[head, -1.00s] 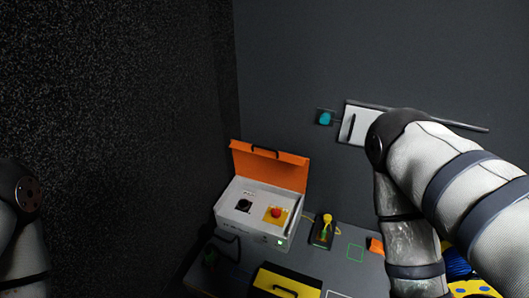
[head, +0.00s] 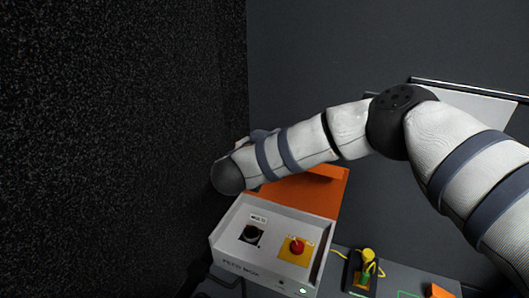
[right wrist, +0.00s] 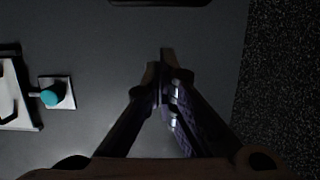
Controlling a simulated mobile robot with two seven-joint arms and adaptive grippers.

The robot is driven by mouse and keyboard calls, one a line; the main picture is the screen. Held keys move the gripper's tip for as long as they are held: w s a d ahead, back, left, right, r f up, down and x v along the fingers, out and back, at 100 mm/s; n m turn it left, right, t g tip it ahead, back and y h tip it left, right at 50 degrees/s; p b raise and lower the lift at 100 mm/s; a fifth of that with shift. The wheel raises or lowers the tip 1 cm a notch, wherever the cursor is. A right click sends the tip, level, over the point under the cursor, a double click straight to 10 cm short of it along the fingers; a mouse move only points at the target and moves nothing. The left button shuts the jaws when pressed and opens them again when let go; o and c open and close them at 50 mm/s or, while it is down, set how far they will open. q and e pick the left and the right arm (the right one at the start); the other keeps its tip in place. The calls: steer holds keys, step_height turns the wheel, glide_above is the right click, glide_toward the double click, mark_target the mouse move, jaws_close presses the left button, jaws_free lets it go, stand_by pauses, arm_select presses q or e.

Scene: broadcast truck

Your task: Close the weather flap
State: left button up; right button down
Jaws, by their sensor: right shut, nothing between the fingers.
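The weather flap is the orange lid (head: 318,195) of a white control box (head: 232,228). It stands up, open, at the box's back edge. My right arm crosses in front of its upper left part and hides it there. The box's top panel shows a black knob (head: 252,234) and a red button (head: 297,246) on a yellow plate. My right gripper (right wrist: 162,65) is shut and empty in the right wrist view, in front of a grey surface. In the head view its fingers are hidden behind the arm's end. My left gripper is out of view.
A teal knob (right wrist: 51,96) on a small plate shows at the left of the right wrist view. A yellow-and-green item (head: 367,268) stands on the bench right of the box. A dark speckled wall (head: 120,140) closes off the left side.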

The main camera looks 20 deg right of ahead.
steer(key=b+x, duration=0.3)
steer(key=x, duration=0.5)
steer(key=shift+d+f, duration=0.2)
steer(key=shift+d, duration=0.2)
steer(key=shift+a+f, duration=0.25)
steer(key=shift+f, duration=0.05)
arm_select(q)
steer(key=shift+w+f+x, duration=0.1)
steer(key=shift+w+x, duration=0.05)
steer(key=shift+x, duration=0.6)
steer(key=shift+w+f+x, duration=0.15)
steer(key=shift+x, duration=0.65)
arm_select(e)
steer(key=shift+s+a+f, duration=0.65)
steer(key=shift+s+a, duration=0.2)
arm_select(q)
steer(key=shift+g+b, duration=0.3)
arm_select(e)
steer(key=shift+f, duration=0.1)
